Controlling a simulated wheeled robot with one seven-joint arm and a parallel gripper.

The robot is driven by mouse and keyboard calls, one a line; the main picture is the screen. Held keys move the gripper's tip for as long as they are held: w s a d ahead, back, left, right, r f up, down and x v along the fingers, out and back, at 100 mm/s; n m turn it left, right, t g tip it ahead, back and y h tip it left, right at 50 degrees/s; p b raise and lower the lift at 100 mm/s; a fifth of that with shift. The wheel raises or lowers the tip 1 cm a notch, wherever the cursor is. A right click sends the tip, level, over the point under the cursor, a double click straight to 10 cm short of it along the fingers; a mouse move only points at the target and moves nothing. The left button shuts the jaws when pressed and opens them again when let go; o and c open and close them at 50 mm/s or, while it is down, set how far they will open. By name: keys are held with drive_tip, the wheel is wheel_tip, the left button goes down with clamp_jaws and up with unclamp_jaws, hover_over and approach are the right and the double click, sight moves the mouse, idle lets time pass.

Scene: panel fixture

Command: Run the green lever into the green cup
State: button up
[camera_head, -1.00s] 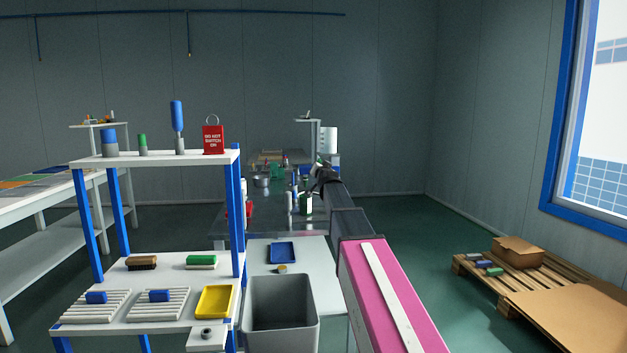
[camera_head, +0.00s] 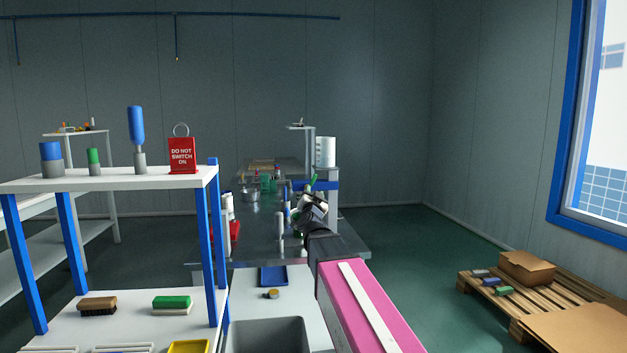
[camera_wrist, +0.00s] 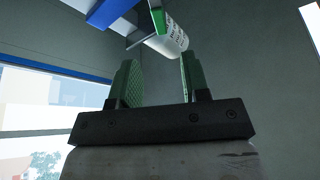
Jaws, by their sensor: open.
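My gripper (camera_wrist: 158,62) is open and empty in the wrist view, its two green-padded fingers apart. A green piece (camera_wrist: 157,17), perhaps the lever, shows beyond the fingertips near the top of that view, apart from them. In the head view my gripper (camera_head: 314,203) is small, over the far metal bench. A thin green piece (camera_head: 313,181) shows just above it; I cannot tell whether it is the lever or a finger. A small green thing (camera_head: 268,184), perhaps the green cup, stands on the bench left of the gripper.
A white cylinder with print (camera_wrist: 169,38) and a blue bar (camera_wrist: 108,12) are beyond the fingers. A white shelf (camera_head: 100,180) with blue posts stands at left, holding a red tag (camera_head: 183,155). A grey bin (camera_head: 268,335) is below. Floor at right is clear before a pallet (camera_head: 520,300).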

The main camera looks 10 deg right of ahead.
sight(314, 179)
drive_tip(key=x, duration=1)
drive_tip(key=shift+w+r, duration=0.1)
drive_tip(key=shift+w, duration=0.1)
clamp_jaws()
